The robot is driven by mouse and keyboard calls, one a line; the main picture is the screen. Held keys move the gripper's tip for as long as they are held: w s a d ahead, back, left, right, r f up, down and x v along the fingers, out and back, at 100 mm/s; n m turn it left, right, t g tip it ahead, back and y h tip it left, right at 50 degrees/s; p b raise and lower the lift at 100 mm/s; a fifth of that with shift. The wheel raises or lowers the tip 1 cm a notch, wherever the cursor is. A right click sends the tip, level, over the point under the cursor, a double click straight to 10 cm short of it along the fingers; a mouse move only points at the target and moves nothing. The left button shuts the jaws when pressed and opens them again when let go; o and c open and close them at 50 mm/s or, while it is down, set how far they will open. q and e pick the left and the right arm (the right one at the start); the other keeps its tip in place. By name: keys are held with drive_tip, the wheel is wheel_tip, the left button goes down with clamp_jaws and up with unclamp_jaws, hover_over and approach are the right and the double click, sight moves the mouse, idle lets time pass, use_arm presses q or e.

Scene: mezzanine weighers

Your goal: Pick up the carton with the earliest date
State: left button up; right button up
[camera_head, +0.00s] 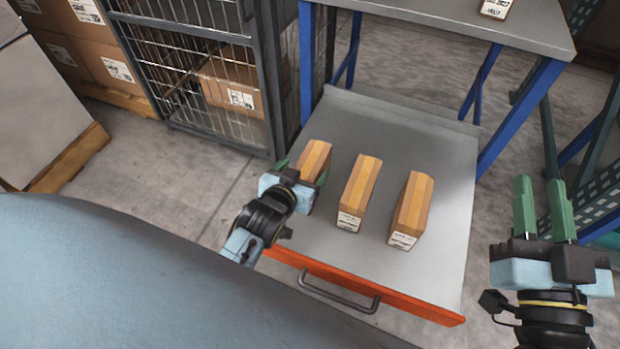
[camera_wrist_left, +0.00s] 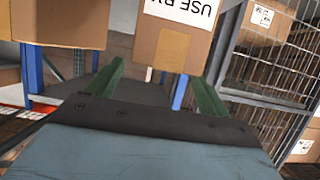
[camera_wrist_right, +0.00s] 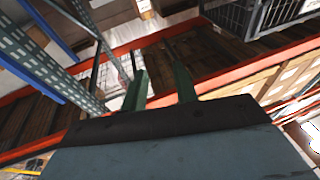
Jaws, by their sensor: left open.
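Three orange-brown cartons stand in a row on a grey pull-out tray (camera_head: 350,110): the left carton (camera_head: 316,156), the middle carton (camera_head: 360,186) and the right carton (camera_head: 412,205). The middle and right ones show white labels on their near ends, too small to read. My left gripper (camera_head: 301,172) is open at the left carton, one finger to each side, and hides its near end. The left wrist view shows this carton (camera_wrist_left: 172,50) ahead of the fingers, with an upside-down "USE BY" label; its date is cut off. My right gripper (camera_head: 541,195) is open and empty, right of the tray.
A grey table with blue legs (camera_head: 440,22) stands behind the tray, with a labelled box (camera_head: 496,8) on it. A wire cage (camera_head: 200,75) is at the left. The tray has an orange front (camera_head: 400,300) with a dark handle. Green racking (camera_head: 600,190) stands at the right.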

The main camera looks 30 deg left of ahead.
sight(309, 166)
use_arm(q)
drive_tip(key=shift+b+x, duration=0.55)
drive_tip(key=shift+x, duration=0.35)
drive_tip(key=shift+w+f+b, duration=0.4)
drive_tip(key=shift+w, duration=0.25)
use_arm(e)
drive_tip(key=r+t, duration=0.1)
drive_tip(key=s+r+t+y, duration=0.1)
drive_tip(key=r+t, duration=0.1)
drive_tip(key=s+r+t, duration=0.1)
drive_tip(key=shift+s+r, duration=0.1)
drive_tip(key=shift+r, duration=0.3)
use_arm(q)
drive_tip(key=c, duration=1.6)
drive_tip(key=shift+r, duration=0.1)
clamp_jaws()
drive_tip(key=shift+r, duration=0.1)
